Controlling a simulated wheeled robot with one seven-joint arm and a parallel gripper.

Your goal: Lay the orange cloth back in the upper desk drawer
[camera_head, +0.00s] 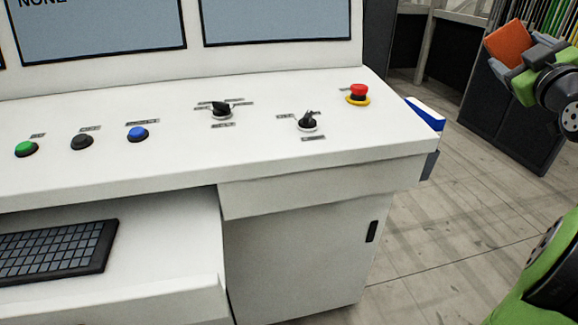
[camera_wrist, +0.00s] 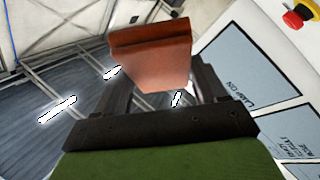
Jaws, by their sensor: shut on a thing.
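The orange cloth (camera_head: 507,44) is a folded, block-like piece held up in the air at the upper right of the head view. My gripper (camera_head: 527,57) is shut on it, to the right of the desk and above the floor. In the wrist view the cloth (camera_wrist: 152,55) sits between the two dark fingers of my gripper (camera_wrist: 150,85). The white desk (camera_head: 290,205) has a panel below its top on the right that may be a drawer front (camera_head: 320,187); I see no open drawer. A lower door with a dark handle (camera_head: 372,231) is shut.
The desk top carries a red emergency button (camera_head: 358,93), black knobs (camera_head: 308,122) and coloured buttons (camera_head: 138,133). A keyboard (camera_head: 55,253) lies on the lower shelf. A dark cabinet (camera_head: 515,110) stands behind my gripper. The floor (camera_head: 440,215) right of the desk is clear.

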